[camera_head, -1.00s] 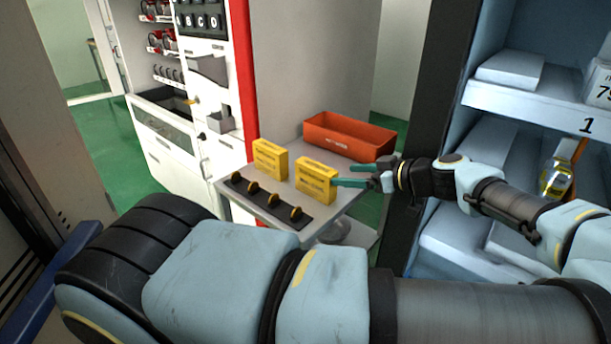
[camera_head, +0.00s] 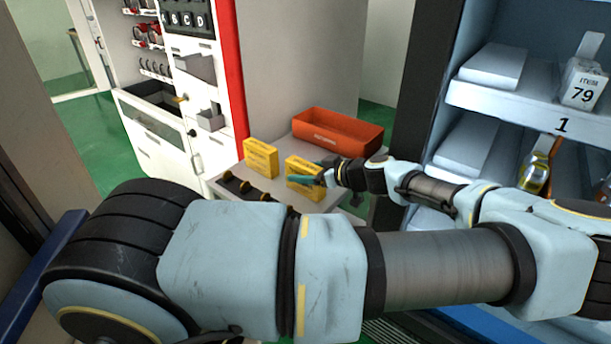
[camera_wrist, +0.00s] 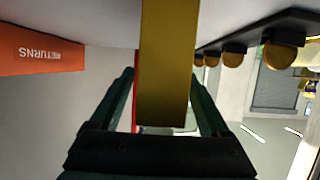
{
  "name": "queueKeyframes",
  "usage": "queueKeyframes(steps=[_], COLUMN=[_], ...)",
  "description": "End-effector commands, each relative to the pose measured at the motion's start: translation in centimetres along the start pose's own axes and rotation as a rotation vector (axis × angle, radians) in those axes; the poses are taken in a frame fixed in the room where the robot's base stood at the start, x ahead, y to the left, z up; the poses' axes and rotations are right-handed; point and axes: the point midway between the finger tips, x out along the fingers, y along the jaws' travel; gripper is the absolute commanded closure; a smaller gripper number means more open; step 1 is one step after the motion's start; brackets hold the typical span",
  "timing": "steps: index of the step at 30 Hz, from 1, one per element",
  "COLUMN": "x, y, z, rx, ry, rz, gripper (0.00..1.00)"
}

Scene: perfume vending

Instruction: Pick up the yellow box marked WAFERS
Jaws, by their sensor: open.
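Two yellow boxes stand upright on a small grey table (camera_head: 222,186). The left yellow box (camera_head: 261,158) stands apart from my gripper. The right yellow box (camera_head: 303,168) has my gripper (camera_head: 312,180) at it, with the green fingers on either side. In the wrist view a yellow box (camera_wrist: 168,70) stands between the two open fingers of my gripper (camera_wrist: 165,100). The fingers look apart from its sides. The lettering on the boxes is too small to read, so I cannot tell which says WAFERS.
An orange RETURNS bin (camera_head: 338,133) stands at the table's back. A dark strip with several round brown knobs (camera_head: 250,190) lies along the front edge. A white vending machine (camera_head: 160,140) is at left, and shelves (camera_head: 500,100) are at right.

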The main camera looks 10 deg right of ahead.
Motion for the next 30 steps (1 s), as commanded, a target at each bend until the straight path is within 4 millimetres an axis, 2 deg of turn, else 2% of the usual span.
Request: queueKeyframes(steps=[4, 25, 30], x=[-0.01, -0.03, -0.04], y=[0.01, 0.01, 0.01], z=[0.06, 0.04, 0.01], rx=[0.000, 0.000, 0.000], ry=[0.000, 0.000, 0.000], rz=[0.000, 0.000, 0.000], gripper=[0.21, 1.00, 1.00])
